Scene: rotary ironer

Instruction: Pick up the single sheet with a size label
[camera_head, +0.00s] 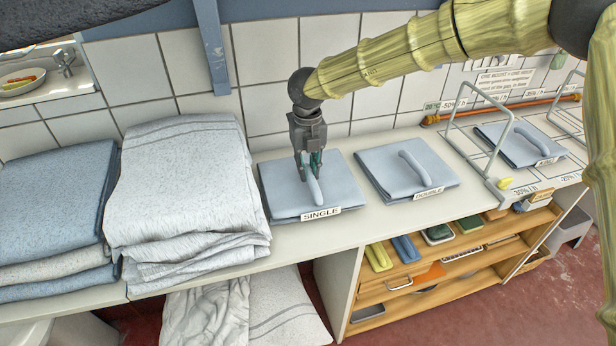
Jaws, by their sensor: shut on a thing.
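The single sheet (286,203) is a folded pale blue square lying on the white counter. A white label reading SINGLE (321,214) is on its front edge. A light grey-blue handle-like bar stands on its top. My gripper (309,174) points down over the sheet and is shut on this bar, with its fingers on either side of it. The fingers hide the bar's far end. The sheet appears to rest on the counter. A similar sheet labelled DOUBLE (384,178) lies to its right, and one labelled KING (511,151) lies farther right.
A tall pile of folded grey-white linen (187,180) stands close on the left, beside stacked blue sheets (52,201). A wire frame (484,133) stands around the king sheet. The tiled wall is behind the counter (341,226). Shelves with coloured items are below right.

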